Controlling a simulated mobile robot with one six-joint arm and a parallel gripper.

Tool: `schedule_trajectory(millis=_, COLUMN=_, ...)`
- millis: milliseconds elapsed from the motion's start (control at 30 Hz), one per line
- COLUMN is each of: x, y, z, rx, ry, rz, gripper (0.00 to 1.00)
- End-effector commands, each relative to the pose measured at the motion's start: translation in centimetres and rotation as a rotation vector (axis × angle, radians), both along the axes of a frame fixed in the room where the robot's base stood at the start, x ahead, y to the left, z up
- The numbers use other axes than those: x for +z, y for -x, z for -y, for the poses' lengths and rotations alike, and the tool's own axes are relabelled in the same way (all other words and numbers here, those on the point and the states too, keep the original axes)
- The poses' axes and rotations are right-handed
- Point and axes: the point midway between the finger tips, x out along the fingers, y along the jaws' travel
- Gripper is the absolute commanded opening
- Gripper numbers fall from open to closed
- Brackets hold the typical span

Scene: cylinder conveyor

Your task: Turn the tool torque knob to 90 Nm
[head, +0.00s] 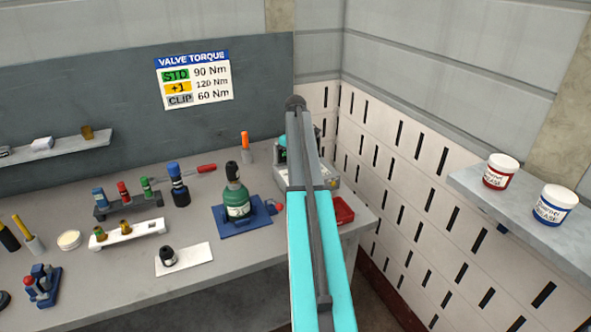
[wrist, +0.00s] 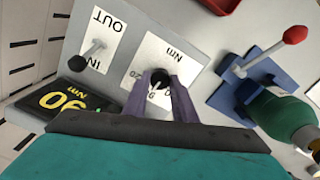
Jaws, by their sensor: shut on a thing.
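The tool's controller box (wrist: 125,15) fills the upper left of the wrist view, seen upside down. Its torque knob (wrist: 159,82) is black and sits on a white dial plate marked in Nm. My gripper (wrist: 163,80) is shut on the knob, one finger on either side. The fingers cover part of the dial's numbers. A black display (wrist: 65,102) beside it has yellow digits that appear to read 90 Nm. In the head view, my arm hides most of the controller box (head: 333,183). A sign (head: 193,80) lists STD 90 Nm, +1 120 Nm and CLIP 60 Nm.
An IN/OUT lever (wrist: 97,47) is on the same panel. A green cylinder (head: 237,198) stands in a blue fixture (head: 231,226) with a red-knobbed lever, left of the box. A red tray (head: 342,211) is at the bench's right end. Racks and tools occupy the left.

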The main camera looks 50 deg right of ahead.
Motion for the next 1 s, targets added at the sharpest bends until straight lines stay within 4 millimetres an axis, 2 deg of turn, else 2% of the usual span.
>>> schedule_trajectory(millis=300, x=0.04, y=-0.11, z=-0.02, rx=0.118, ry=0.000, rz=0.003, gripper=0.02)
schedule_trajectory(millis=767, x=0.07, y=-0.09, z=0.04, rx=0.131, ry=0.000, rz=0.004, gripper=0.02)
schedule_trajectory(millis=800, x=0.07, y=-0.09, z=0.05, rx=0.131, ry=0.000, rz=0.004, gripper=0.31)
schedule_trajectory(millis=867, x=0.07, y=-0.06, z=0.06, rx=0.131, ry=0.000, rz=0.003, gripper=0.41)
schedule_trajectory(millis=1000, x=0.04, y=0.00, z=0.09, rx=0.130, ry=0.000, rz=0.002, gripper=0.43)
